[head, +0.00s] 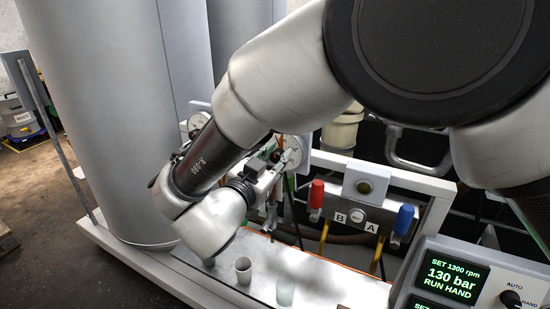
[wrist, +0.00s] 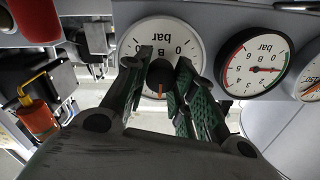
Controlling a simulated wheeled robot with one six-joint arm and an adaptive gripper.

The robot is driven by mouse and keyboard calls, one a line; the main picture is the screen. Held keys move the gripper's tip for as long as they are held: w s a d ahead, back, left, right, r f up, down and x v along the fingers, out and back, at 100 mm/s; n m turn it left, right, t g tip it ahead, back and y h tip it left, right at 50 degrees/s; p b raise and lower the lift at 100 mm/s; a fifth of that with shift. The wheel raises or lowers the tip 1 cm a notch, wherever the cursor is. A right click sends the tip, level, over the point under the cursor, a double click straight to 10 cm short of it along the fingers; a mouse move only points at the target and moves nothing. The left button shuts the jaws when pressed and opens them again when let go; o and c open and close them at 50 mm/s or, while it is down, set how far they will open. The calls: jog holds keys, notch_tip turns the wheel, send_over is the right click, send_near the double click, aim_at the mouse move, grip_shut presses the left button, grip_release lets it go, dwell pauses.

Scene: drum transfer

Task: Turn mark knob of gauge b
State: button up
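A round white gauge (wrist: 132,41) faces me in the wrist view, its lettering upside down, with a dark knob (wrist: 161,73) at its middle and an orange pointer below the knob. My gripper (wrist: 163,64) has one green-padded finger on each side of the knob. The fingers are spread about the knob's width apart; whether both pads touch it is not clear. In the head view my gripper (head: 270,165) is beside a white gauge (head: 294,153), partly hidden by my arm.
Other gauges (wrist: 253,62) sit to the right in the wrist view. In the head view, red (head: 317,193) and blue (head: 403,219) handles stand by plates B and A. Cups (head: 243,269) stand on the ledge below. A control panel (head: 455,278) is at lower right.

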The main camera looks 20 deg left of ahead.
jog(key=n, duration=0.5)
dwell(0.3)
jog(key=o, duration=1)
jog(key=shift+s, duration=0.1)
jog(key=s, duration=1.1)
jog(key=shift+s+a, duration=0.25)
jog(key=shift+s, duration=0.15)
